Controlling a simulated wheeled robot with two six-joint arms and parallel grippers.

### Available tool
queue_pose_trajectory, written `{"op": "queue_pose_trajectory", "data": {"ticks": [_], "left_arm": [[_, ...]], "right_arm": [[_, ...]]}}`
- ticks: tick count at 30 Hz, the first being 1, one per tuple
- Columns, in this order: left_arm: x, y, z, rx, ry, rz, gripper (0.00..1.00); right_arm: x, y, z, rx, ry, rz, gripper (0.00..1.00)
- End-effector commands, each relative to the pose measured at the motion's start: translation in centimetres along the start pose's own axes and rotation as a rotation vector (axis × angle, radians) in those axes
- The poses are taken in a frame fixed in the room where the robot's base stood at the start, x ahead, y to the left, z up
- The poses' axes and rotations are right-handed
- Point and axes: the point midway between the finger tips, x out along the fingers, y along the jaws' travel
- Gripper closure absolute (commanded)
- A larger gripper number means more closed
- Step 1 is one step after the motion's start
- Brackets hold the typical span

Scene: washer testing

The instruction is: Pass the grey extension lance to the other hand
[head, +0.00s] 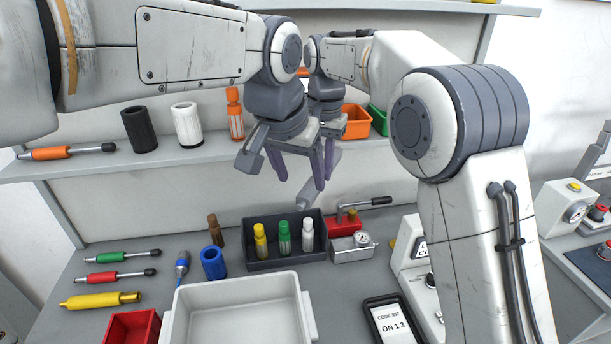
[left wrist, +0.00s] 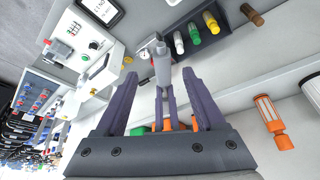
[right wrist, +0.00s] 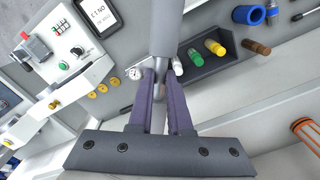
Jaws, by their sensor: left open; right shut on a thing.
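The grey extension lance (right wrist: 163,25) is held between the fingers of my right gripper (right wrist: 162,80). In the head view, a grey end of the lance (head: 305,197) shows below the grippers. My left gripper (head: 301,180) is open, close in front of my right gripper (head: 328,160), and partly hides it. In the left wrist view, the lance (left wrist: 162,66) appears between the open fingers of my left gripper (left wrist: 160,80), with the right gripper's fingers behind it. I cannot tell whether the left fingers touch the lance.
Below stand a dark tray (head: 262,264) with coloured bottles, a white bin (head: 242,280) and a gauge block (head: 352,249). The shelf (head: 80,170) behind holds a black cup (head: 139,130), a white cup (head: 187,125) and an orange lance (head: 68,152). The air around the grippers is clear.

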Motion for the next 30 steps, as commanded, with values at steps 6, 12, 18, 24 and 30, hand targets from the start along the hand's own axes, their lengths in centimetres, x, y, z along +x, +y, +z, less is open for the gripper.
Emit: {"op": "queue_pose_trajectory", "data": {"ticks": [6, 12, 18, 24, 30], "left_arm": [[4.2, 0.0, 0.1, 0.0, -0.005, 0.0, 0.29], [6.4, 0.0, 0.1, 0.0, -0.002, 0.0, 0.29], [7.0, 0.0, 0.1, 0.0, -0.001, 0.001, 0.29], [7.0, 0.0, 0.1, 0.0, 0.0, 0.001, 0.29], [7.0, 0.0, 0.1, 0.0, 0.0, 0.001, 1.0]], "right_arm": [[-0.1, 0.0, 0.0, 0.0, 0.001, -0.001, 1.0], [-0.1, 0.0, 0.0, 0.0, 0.001, -0.001, 1.0], [-0.1, 0.0, 0.0, 0.0, 0.001, -0.001, 1.0], [-0.1, 0.0, 0.0, 0.0, 0.001, -0.001, 1.0], [-0.1, 0.0, 0.0, 0.0, 0.001, -0.002, 1.0]]}}
